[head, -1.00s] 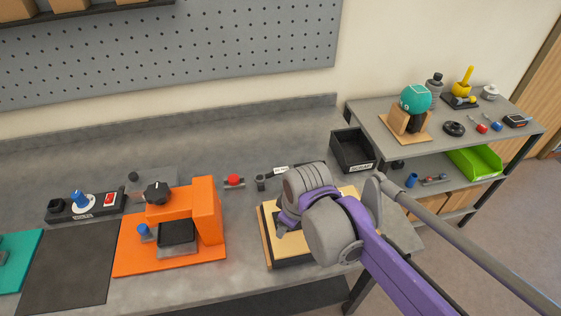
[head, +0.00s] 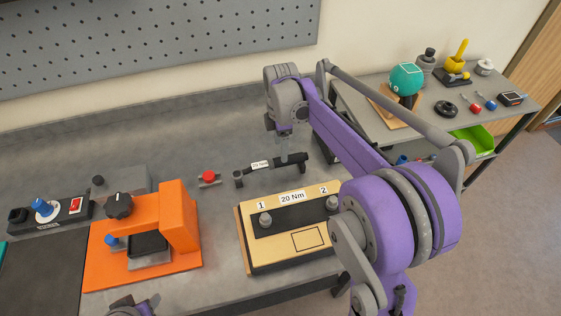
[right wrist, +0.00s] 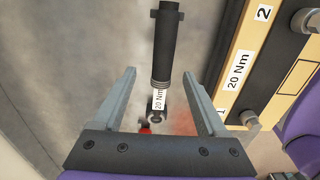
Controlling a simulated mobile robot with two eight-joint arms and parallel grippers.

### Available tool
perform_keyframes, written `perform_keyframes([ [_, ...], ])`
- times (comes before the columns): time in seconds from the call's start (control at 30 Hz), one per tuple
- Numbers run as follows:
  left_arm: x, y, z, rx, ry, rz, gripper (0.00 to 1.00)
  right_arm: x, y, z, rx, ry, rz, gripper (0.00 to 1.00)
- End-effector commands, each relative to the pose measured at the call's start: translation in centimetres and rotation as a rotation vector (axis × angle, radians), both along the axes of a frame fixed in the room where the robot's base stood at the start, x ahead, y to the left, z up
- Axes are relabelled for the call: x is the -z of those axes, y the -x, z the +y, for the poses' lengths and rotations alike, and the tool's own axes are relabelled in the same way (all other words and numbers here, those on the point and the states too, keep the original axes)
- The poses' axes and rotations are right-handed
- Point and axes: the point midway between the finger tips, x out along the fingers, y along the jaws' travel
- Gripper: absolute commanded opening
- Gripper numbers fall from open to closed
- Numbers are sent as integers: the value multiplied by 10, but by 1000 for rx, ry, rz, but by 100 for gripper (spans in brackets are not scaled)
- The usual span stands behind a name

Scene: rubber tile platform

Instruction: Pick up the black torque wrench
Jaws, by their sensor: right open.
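The black torque wrench (head: 290,161) lies on the grey bench behind the wooden board, with a white "20 Nm" label and its grey head at the left end. In the right wrist view the wrench (right wrist: 165,50) runs lengthwise between my finger lines, its label and head toward the palm. My right gripper (head: 285,156) is open, above the wrench and pointing down; it also shows in the right wrist view (right wrist: 159,72) with a finger on each side. Contact cannot be told. Only a bit of my left arm shows at the bottom edge; its gripper is out of view.
The wooden board (head: 262,258), marked "20 Nm", 1 and 2 with bolts, lies just in front of the wrench. A red-topped part (head: 208,177) sits left of it. An orange fixture (head: 180,225) stands further left. A side shelf (head: 360,100) is at right.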

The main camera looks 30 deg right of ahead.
Motion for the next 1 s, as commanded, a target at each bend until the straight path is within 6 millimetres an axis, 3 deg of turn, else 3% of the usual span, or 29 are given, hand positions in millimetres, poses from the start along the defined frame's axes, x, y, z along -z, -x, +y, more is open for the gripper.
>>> perform_keyframes([
  [0.4, -1, 0, 0, 0, 0, 0, 50, 50, 5, 3, 1, 0, -1, 75],
  [0.67, -1, 0, 0, 0, 0, 0, 50, 53, 5, 3, 1, 0, -1, 75],
  [1.0, -1, 0, 0, 0, 0, -1, 50, 53, 5, 3, 1, 0, -1, 17],
])
